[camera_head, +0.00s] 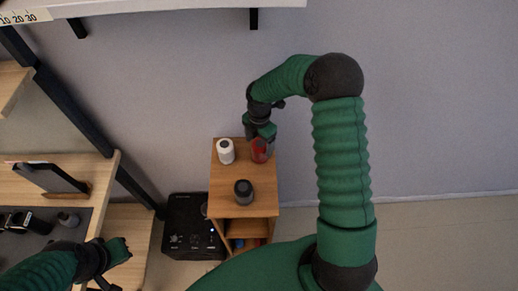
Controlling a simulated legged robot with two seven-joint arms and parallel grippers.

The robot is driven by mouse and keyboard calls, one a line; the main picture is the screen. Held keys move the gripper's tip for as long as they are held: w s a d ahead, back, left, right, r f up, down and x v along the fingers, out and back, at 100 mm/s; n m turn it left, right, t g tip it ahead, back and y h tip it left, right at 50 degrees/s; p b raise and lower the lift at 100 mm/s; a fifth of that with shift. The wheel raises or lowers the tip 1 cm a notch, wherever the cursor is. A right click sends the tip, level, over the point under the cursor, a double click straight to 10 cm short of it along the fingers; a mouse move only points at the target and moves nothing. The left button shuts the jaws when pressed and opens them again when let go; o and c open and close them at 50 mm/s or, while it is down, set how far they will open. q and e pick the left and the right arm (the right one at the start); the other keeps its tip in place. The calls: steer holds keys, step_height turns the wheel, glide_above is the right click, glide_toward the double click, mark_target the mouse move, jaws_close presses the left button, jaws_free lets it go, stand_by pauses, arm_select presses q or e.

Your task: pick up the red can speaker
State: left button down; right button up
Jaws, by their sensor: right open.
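The red can speaker (259,153) stands upright on the top of a small wooden cabinet (257,205), near its far right corner. My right gripper (260,137) points down right at the red can and overlaps its top in the picture. Its jaws are open; I cannot tell whether they touch the can. My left gripper (122,250) is at the lower left, away from the cabinet, and its jaws are too small to read.
A white can (226,152) stands just left of the red one, and a dark can (243,192) stands nearer the front. A black speaker box (190,240) is left of the cabinet. Wooden shelves (60,190) fill the left side, and a wall is behind.

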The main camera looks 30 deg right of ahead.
steer(key=f, duration=0.3)
steer(key=shift+s+d+f+p, duration=0.15)
steer(key=shift+s+f+p, duration=0.1)
steer(key=shift+f+p, duration=0.15)
steer(key=shift+w+f, duration=0.15)
steer(key=shift+f, duration=0.1)
jaws_close()
